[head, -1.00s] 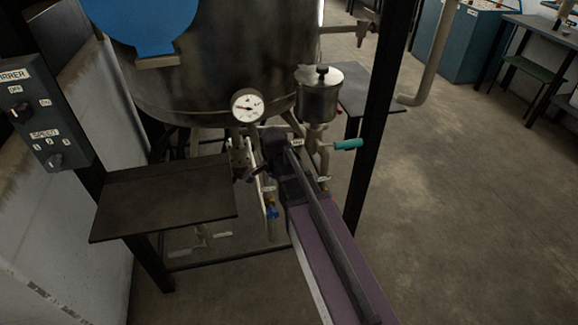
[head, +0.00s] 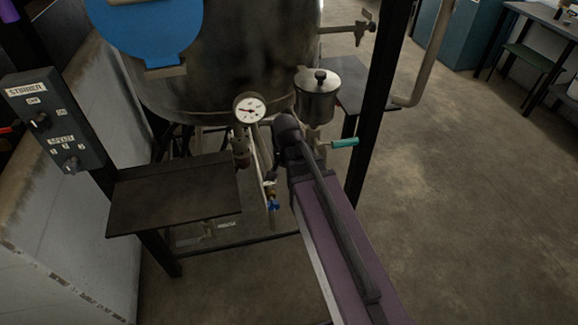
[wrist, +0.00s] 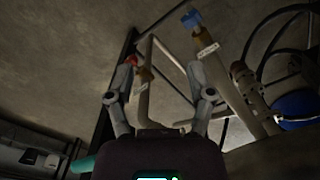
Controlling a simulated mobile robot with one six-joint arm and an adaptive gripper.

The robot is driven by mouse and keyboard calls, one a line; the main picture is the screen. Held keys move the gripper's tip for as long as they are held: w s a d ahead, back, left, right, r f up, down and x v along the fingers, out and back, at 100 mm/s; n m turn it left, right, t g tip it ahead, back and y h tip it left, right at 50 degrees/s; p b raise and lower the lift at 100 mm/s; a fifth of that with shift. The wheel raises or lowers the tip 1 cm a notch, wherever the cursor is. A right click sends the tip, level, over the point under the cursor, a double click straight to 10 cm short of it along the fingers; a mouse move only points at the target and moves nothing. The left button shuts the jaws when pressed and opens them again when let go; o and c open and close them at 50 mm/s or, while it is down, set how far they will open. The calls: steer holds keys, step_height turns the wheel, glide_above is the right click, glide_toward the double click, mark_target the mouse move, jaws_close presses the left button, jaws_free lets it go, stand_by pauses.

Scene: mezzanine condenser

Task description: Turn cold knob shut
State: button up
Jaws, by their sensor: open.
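The blue cold knob (head: 273,207) sits on a brass valve on a thin pipe below the tank, left of my arm in the head view. In the wrist view the blue knob (wrist: 191,20) is at the top, beyond my right finger, with a white tag on its pipe. My gripper (wrist: 158,78) is open, with its fingers spread and nothing between them but background pipework. It is apart from the blue knob. A red knob (wrist: 131,61) shows close by the left fingertip; contact cannot be told. In the head view my arm largely hides the gripper.
A steel tank (head: 225,60) with a pressure gauge (head: 249,109) stands behind. A dark shelf (head: 172,195) is left of the valves. A small lidded pot (head: 318,95), a teal handle (head: 344,143) and a black post (head: 378,110) stand right. Open floor lies farther right.

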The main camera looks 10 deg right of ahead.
steer(key=shift+s+d+r+n+p, duration=0.2)
steer(key=shift+s+r+n+p, duration=0.35)
steer(key=shift+r, duration=0.25)
steer(key=shift+s+d+r+n+p, duration=0.15)
steer(key=shift+s+r+n+p, duration=0.2)
steer(key=shift+r+n+p, duration=0.3)
steer(key=s+n, duration=0.2)
steer(key=s+d+n, duration=0.1)
steer(key=s+n, duration=0.1)
steer(key=shift+d+n, duration=0.15)
steer(key=shift+n, duration=0.15)
steer(key=shift+c, duration=0.8)
